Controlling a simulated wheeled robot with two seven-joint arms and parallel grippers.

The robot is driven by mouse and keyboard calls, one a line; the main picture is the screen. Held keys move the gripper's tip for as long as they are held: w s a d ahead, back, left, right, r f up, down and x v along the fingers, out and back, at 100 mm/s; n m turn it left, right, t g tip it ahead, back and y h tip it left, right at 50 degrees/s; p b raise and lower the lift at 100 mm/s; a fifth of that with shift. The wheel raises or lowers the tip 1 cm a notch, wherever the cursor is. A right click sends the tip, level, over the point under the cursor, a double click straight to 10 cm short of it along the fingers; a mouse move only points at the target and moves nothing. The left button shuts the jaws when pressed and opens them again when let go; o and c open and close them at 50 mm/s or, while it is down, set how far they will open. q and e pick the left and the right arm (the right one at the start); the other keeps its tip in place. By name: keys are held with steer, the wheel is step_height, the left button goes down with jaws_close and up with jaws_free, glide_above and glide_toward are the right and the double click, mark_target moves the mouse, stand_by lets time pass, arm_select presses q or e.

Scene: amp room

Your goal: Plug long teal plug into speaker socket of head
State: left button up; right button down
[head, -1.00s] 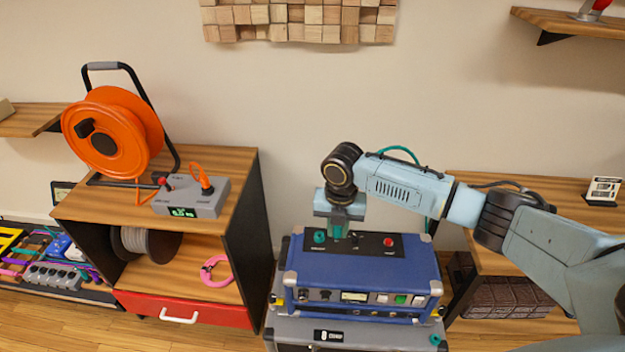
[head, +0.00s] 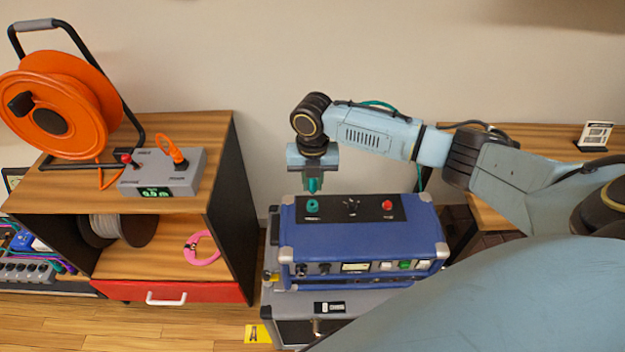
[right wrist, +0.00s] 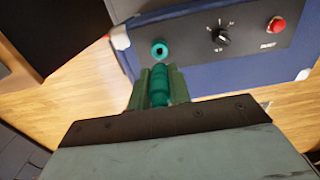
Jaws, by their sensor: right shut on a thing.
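The blue amp head (head: 360,235) stands on a grey cabinet, with a black panel on its top. The teal ring socket (head: 313,205) is at the left end of that panel; it also shows in the right wrist view (right wrist: 159,50). My right gripper (head: 313,184) is shut on the teal plug (right wrist: 158,88), which points down. The plug's tip is just above and behind the socket, apart from it in the right wrist view. A teal cable (head: 380,105) runs along my right arm. My left gripper is not in view.
A knob (head: 351,206) and a red button (head: 387,205) share the panel. To the left, a wooden shelf unit (head: 180,120) holds an orange cable reel (head: 85,105) and a grey meter box (head: 160,178). A wooden bench is behind at right.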

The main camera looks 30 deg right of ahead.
mark_target(313, 193)
step_height(313, 193, down, 4)
steer(key=b, duration=0.3)
steer(key=shift+r, duration=0.4)
steer(key=shift+p, duration=0.4)
steer(key=shift+w+f, duration=0.1)
steer(key=shift+f, duration=0.1)
steer(key=shift+f+p, duration=0.35)
steer(key=shift+f, duration=0.4)
stand_by(1.2)
steer(key=shift+f, duration=0.25)
stand_by(0.5)
